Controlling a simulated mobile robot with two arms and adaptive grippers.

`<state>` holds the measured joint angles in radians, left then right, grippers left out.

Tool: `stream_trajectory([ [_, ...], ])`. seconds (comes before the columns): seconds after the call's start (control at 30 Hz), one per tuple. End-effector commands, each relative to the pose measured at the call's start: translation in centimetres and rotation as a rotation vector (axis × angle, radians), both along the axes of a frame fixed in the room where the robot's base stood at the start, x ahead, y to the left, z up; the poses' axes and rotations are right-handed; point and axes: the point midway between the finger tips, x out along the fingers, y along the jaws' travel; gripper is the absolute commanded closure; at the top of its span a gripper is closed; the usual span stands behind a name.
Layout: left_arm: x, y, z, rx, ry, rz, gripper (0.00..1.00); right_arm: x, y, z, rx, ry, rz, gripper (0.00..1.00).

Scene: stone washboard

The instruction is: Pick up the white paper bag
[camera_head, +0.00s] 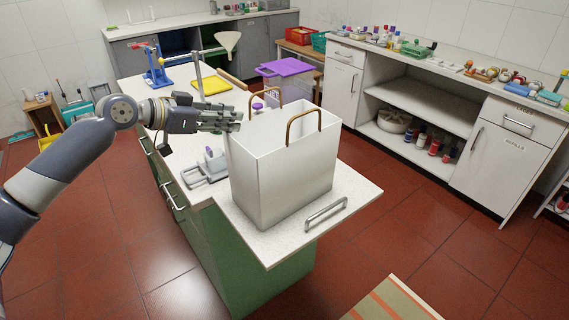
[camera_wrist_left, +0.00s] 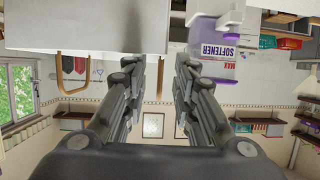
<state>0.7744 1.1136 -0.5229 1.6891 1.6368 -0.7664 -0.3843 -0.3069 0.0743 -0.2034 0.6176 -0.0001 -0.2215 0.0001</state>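The white paper bag (camera_head: 285,170) stands upright on the near end of the pale worktop, with two brown loop handles (camera_head: 305,125) above its open top. My left gripper (camera_head: 238,120) comes in from the left at the bag's upper left edge. In the left wrist view the fingers (camera_wrist_left: 160,65) are spread apart. The bag's white wall (camera_wrist_left: 80,25) fills the upper left there, and its side edge shows in the gap between the fingers. Whether the fingers touch the bag cannot be told. My right gripper is in neither view.
A metal rack-like item (camera_head: 205,170) lies left of the bag. A purple-labelled softener container (camera_wrist_left: 212,60) is close by in the wrist view. A purple-lidded bin (camera_head: 286,68) and a yellow tray (camera_head: 211,86) are farther back. A metal rail (camera_head: 326,213) is at the front right edge.

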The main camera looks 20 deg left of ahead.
Motion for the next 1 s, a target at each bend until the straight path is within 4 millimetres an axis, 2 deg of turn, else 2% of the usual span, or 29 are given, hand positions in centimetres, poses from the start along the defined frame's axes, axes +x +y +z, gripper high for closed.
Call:
stream_trajectory([
  [0.03,0.7,-0.6,0.1,-0.002,0.000,-0.002,0.74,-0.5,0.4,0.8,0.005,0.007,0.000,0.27],
  [0.17,1.9,-1.4,-0.7,-0.002,0.000,0.000,0.74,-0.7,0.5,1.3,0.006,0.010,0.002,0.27],
  [0.37,2.9,-2.0,-1.2,-0.001,0.002,0.000,0.74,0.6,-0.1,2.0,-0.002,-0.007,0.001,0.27],
  [0.5,4.4,-2.8,-1.7,-0.001,0.002,0.000,0.74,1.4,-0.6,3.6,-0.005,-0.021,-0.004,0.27],
  [0.63,5.7,-3.7,-2.5,-0.002,0.001,0.000,0.74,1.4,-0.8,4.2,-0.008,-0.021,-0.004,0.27],
  [0.97,6.4,-4.1,-3.2,0.001,0.000,0.002,0.74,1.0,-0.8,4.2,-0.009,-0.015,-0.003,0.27],
  [1.0,6.4,-4.1,-3.2,0.001,0.000,0.002,0.79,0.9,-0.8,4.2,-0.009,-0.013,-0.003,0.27],
])
